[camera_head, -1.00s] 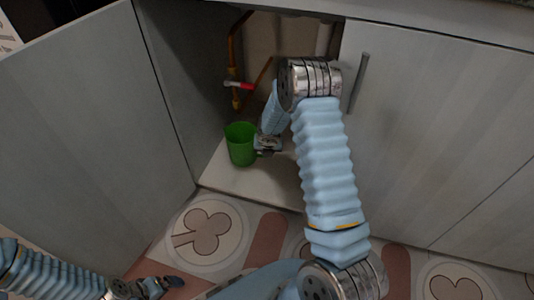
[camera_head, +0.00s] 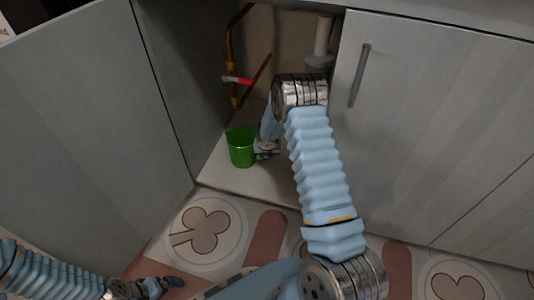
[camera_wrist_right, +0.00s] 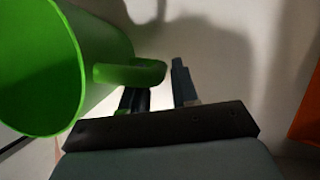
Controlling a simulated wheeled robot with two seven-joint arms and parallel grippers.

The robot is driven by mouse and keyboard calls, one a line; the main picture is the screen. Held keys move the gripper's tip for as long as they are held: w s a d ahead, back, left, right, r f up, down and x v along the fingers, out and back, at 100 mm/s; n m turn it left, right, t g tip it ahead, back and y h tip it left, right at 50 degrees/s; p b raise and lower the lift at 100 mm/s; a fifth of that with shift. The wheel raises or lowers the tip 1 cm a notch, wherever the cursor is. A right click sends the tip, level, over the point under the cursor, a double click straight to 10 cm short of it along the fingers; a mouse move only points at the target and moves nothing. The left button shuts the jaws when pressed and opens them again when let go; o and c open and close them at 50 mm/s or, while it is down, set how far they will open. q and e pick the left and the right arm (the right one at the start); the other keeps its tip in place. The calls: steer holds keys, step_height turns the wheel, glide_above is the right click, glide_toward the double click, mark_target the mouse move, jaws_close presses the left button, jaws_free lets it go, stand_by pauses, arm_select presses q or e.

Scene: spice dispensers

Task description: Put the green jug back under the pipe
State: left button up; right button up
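The green jug (camera_head: 241,147) stands upright, or nearly so, inside the open cabinet, on or just above its pale floor. The brass pipe (camera_head: 235,62) with a red tap lever (camera_head: 237,80) is above and slightly left of it, at the back wall. My right gripper (camera_head: 264,149) is at the jug's right side. In the right wrist view the jug handle (camera_wrist_right: 130,73) crosses in front of one finger; the other finger lies just outside the handle's end.
The open cabinet door (camera_head: 95,110) stands to the left, and the closed door (camera_head: 430,130) with a metal handle (camera_head: 360,75) is to the right. A white drain pipe (camera_head: 324,35) is behind my right arm. The cabinet floor (camera_head: 240,185) is bare in front of the jug.

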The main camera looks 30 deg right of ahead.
steer(key=shift+o, duration=1.2)
steer(key=shift+r, duration=0.1)
steer(key=shift+r, duration=0.15)
steer(key=p+v, duration=0.3)
steer(key=v, duration=0.9)
steer(key=s+a+f+m+g+y, duration=0.1)
steer(key=s+a+f+m+y, duration=0.2)
steer(key=s+a+m, duration=0.8)
steer(key=s+a+f+m+g+y, duration=0.2)
steer(key=s+a+f+m, duration=0.5)
steer(key=s+a+m, duration=0.5)
steer(key=a+m+y, duration=0.1)
steer(key=m, duration=0.7)
steer(key=shift+s+a, duration=0.2)
steer(key=shift+a, duration=0.15)
